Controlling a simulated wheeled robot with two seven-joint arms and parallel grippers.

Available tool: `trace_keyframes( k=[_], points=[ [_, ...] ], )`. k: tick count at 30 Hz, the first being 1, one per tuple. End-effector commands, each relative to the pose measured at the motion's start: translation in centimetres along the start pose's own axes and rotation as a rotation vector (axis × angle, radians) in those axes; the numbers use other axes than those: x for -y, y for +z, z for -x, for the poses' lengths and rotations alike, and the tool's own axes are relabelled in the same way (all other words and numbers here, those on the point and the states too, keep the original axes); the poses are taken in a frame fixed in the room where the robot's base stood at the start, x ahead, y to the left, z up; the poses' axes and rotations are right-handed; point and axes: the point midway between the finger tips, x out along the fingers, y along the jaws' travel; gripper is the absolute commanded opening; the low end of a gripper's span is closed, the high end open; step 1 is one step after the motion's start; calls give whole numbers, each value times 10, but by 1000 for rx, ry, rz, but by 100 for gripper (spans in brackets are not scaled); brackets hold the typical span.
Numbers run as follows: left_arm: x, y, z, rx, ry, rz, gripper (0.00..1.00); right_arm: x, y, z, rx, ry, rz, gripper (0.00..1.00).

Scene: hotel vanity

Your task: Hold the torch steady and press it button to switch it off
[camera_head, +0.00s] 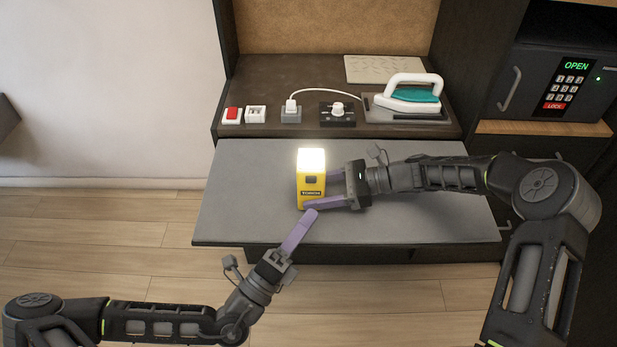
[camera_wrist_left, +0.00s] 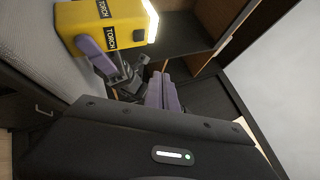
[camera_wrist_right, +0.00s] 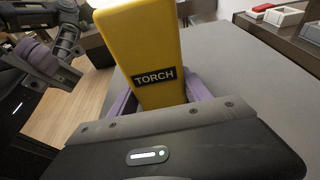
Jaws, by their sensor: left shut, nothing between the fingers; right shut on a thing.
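The yellow torch (camera_head: 311,187) stands upright on the grey pull-out surface, its white top glowing. A dark button (camera_head: 311,180) shows on its front face in the head view and on its side in the left wrist view (camera_wrist_left: 104,9). My right gripper (camera_head: 318,189) is shut on the torch from the right, with purple fingers on either side of it; the right wrist view shows the torch (camera_wrist_right: 145,50) between them. My left gripper (camera_head: 309,216) is shut and empty, its fingertips just in front of the torch's lower part, apart from the button.
Behind on the dark counter are a red switch (camera_head: 232,115), a white switch (camera_head: 256,114), a plug in a socket (camera_head: 291,112), a dial (camera_head: 337,112) and an iron (camera_head: 409,94). A safe (camera_head: 561,84) reads OPEN. The grey surface (camera_head: 240,205) is clear left of the torch.

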Motion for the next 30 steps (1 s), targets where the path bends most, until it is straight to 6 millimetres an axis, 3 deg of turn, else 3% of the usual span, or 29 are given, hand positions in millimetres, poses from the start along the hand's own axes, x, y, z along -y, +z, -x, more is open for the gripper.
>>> trace_keyframes(
  k=[13,30],
  points=[
    [-27,27,-38,-1,0,-1,0,0,0,0,1,0,0,34],
    [-30,30,-42,-1,0,0,0,0,0,0,1,0,0,34]
  ],
)
